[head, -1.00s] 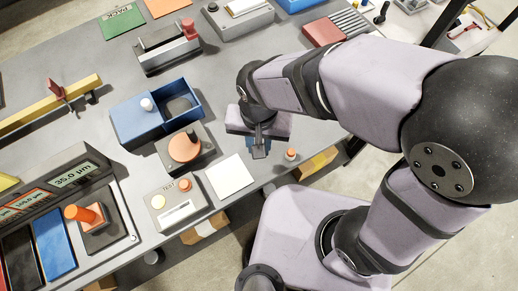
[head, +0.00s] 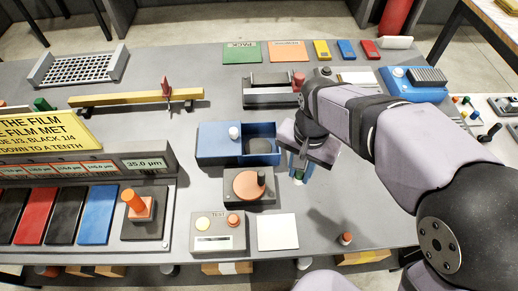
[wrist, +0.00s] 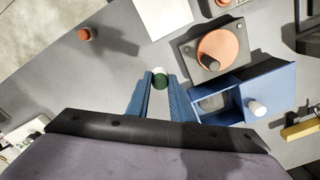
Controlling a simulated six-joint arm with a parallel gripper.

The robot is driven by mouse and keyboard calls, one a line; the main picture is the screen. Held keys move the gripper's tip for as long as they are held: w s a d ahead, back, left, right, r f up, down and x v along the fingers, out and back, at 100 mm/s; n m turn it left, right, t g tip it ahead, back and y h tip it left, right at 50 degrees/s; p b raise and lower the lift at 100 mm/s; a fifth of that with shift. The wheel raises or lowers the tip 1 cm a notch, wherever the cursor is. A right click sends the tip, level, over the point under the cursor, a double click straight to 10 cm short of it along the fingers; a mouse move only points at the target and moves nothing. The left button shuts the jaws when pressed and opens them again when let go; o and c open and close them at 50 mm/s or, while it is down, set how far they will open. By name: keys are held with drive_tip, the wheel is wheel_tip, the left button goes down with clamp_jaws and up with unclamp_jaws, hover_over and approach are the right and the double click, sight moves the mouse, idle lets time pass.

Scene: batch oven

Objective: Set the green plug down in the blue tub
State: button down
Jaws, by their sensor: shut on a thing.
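My gripper (head: 299,177) is shut on the green plug (wrist: 160,82), a small dark green piece with a whitish end, held between the blue fingertips; it also shows in the head view (head: 299,175). The blue tub (head: 222,152) stands on the bench to the left of my gripper in the head view and to its right in the wrist view (wrist: 275,88). A blue cover with a white knob (head: 234,132) closes one half. The other half is open, with a dark rounded shape inside. The plug is apart from the tub, above the bench.
A grey block with an orange disc and black knob (head: 243,187) stands in front of the tub. A white square (head: 277,232) and a TEST box (head: 217,238) lie nearer the front edge. A small orange-topped piece (head: 345,239) stands to the right. A grey fixture (head: 270,95) is behind.

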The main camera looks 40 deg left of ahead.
drive_tip(key=w+a+n, duration=0.1)
drive_tip(key=w+a, duration=0.1)
drive_tip(key=a, duration=0.6)
drive_tip(key=w+a+n+b, duration=0.1)
drive_tip(key=w+a, duration=0.1)
drive_tip(key=a, duration=0.7)
drive_tip(key=shift+f, duration=0.45)
drive_tip(key=p, duration=0.3)
hover_over(259, 148)
drive_tip(key=s+d, duration=0.2)
drive_tip(key=s, duration=0.1)
drive_tip(key=shift+w+d+f, duration=0.1)
drive_tip(key=shift+w+f, duration=0.05)
drive_tip(key=shift+f, duration=2.2)
drive_tip(key=shift+w+f, duration=0.1)
drive_tip(key=shift+f, duration=2.5)
drive_tip(key=shift+f, duration=0.1)
drive_tip(key=shift+f, duration=0.15)
drive_tip(key=c, duration=1.8)
unclamp_jaws()
drive_tip(key=shift+c, duration=0.2)
